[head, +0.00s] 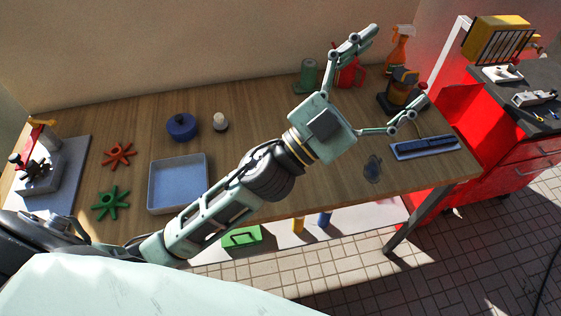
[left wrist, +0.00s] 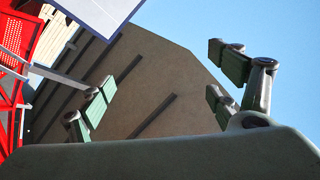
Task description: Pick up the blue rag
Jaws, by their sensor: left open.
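No item in the head view is clearly a blue rag. A small dark blue-grey item (head: 373,168) lies on the wooden table near its front right edge, and I cannot tell whether it is the rag. My left gripper (head: 384,80) is open and empty, raised over the right part of the table with its fingers spread. The small item is apart from it, below the lower finger. In the left wrist view, the left gripper's fingers (left wrist: 165,92) are wide apart with nothing between them, and no rag shows. My right gripper is in neither view.
Bottles and cans stand at the back right. A red tool cabinet (head: 505,165) stands right of the table.

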